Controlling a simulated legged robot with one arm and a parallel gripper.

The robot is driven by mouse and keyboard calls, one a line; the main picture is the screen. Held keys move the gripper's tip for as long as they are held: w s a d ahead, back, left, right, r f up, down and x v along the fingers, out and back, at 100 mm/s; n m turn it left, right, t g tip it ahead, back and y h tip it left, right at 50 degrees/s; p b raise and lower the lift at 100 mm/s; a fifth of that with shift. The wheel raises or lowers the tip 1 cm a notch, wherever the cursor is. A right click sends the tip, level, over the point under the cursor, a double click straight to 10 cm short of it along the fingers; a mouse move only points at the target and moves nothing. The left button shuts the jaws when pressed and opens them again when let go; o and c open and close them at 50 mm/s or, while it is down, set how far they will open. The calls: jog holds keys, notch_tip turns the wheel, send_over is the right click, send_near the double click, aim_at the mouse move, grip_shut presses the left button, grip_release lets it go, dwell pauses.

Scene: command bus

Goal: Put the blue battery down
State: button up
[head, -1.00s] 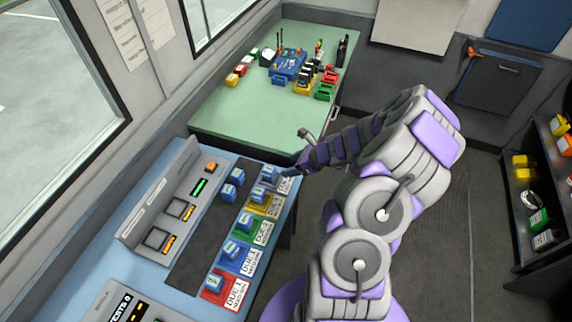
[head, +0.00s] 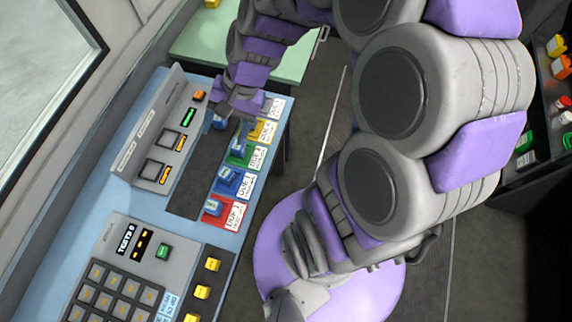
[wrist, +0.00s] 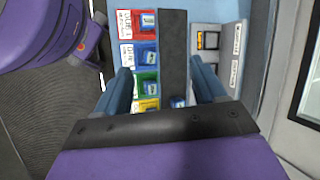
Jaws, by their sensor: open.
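My gripper (head: 238,106) is open above the far end of the dark strip (head: 195,182) on the blue console. In the wrist view its two blue-grey fingers (wrist: 160,66) stand wide apart with nothing between them touching either. A blue battery (head: 219,123) sits on the dark strip by the gripper; in the wrist view it (wrist: 178,102) is partly hidden by the gripper's dark edge. Other blue batteries sit on the red (head: 212,207), blue (head: 228,179) and green (head: 238,149) labelled pads.
A keypad panel (head: 120,270) and a raised switch panel (head: 160,140) border the strip. Yellow blocks (head: 203,292) lie on a nearer dark strip. A green table (head: 195,42) stands beyond the console. Shelves (head: 555,130) stand at the right.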

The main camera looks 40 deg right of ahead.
jog(key=s+d+r+n+h, duration=0.1)
jog(key=s+n+h, duration=0.1)
jog(key=s, duration=0.3)
jog(key=s+d+r+n+g+h, duration=0.1)
jog(key=s+d+n+h, duration=0.1)
jog(key=s, duration=0.4)
jog(key=s+d+r+n+h, duration=0.1)
jog(key=s+n, duration=0.3)
jog(key=s, duration=0.2)
jog(key=shift+d+r+g+h, duration=0.25)
jog(key=shift+r+g+h, duration=0.05)
jog(key=shift+h, duration=0.1)
jog(key=shift+w+d, duration=0.1)
